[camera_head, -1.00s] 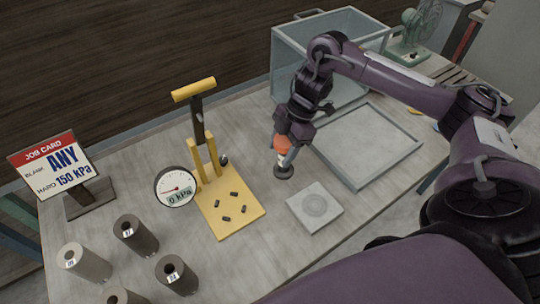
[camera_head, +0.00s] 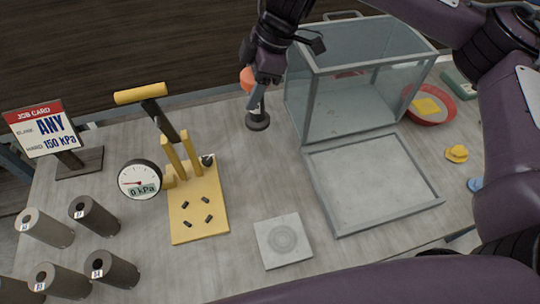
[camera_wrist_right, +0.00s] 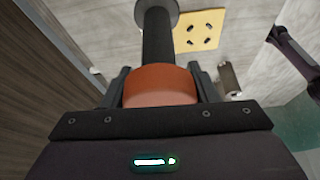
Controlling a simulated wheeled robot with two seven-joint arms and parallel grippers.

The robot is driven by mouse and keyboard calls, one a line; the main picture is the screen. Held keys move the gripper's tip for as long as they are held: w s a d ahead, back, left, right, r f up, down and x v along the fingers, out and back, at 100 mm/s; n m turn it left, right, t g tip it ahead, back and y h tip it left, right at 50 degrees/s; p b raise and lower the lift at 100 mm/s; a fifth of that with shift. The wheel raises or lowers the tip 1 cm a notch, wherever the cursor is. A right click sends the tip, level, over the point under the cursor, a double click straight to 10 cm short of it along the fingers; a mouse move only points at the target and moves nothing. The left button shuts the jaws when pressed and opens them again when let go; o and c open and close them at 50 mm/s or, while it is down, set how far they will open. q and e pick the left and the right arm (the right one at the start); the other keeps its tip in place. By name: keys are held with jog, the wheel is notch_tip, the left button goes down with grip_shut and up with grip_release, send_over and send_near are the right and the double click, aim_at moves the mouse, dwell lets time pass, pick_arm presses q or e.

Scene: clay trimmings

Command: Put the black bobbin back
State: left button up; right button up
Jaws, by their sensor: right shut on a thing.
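My right gripper (camera_head: 255,86) is shut on the orange top of a black-shafted piece (camera_head: 257,110) with a wide dark round foot. This piece is the closest match in view to a black bobbin. It stands roughly upright, left of the glass tank; I cannot tell whether its foot touches the table. In the right wrist view the gripper (camera_wrist_right: 158,82) has a finger on each side of the orange part (camera_wrist_right: 160,86), and the black shaft (camera_wrist_right: 157,35) runs away from it to a grey disc. My left gripper is not in view.
A yellow press (camera_head: 200,224) with pellets and a gauge (camera_head: 139,180) stands left. Several labelled cylinders (camera_head: 95,213) and a job card (camera_head: 42,130) stand farther left. A pale square block (camera_head: 270,258), a grey tray (camera_head: 318,195) and the glass tank (camera_head: 300,100) are nearby.

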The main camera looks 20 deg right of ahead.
aim_at(258, 120)
notch_tip(258, 120, down, 20)
jog(key=b, duration=0.2)
jog(key=shift+a+r, duration=0.2)
jog(key=shift+r, duration=0.05)
jog(key=shift+f, duration=0.1)
jog(key=o, duration=1.2)
jog(key=p+v, duration=0.1)
jog(key=v, duration=1.1)
